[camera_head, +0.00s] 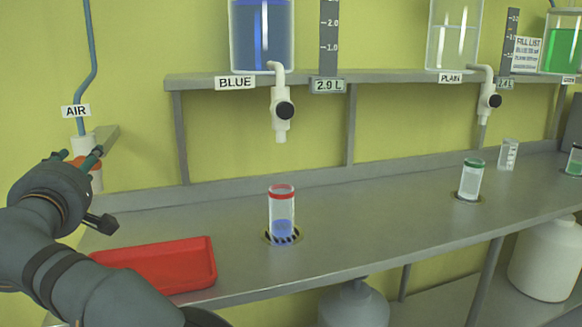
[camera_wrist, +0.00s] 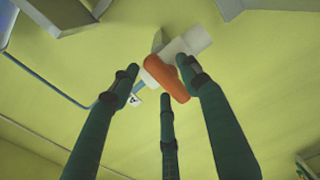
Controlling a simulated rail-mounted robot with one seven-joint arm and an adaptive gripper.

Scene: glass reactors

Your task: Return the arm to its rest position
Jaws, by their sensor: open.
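My arm (camera_head: 55,255) comes in from the left edge in the head view, and its dark gripper (camera_head: 88,180) is at the air valve. In the wrist view my gripper (camera_wrist: 160,82) has its three dark green fingers spread, with nothing held. The white air valve (camera_head: 95,175) with an orange handle is partly hidden behind the fingers. In the wrist view the orange handle (camera_wrist: 166,77) shows between and beyond the fingertips. I cannot tell whether any finger touches it.
A red tray (camera_head: 190,262) lies on the grey bench (camera_head: 350,205), close to my arm. A red-ringed clear vessel (camera_head: 282,205) with blue liquid stands in a bench hole under the BLUE tap (camera_head: 281,108). A green-ringed vessel (camera_head: 470,180) stands farther right.

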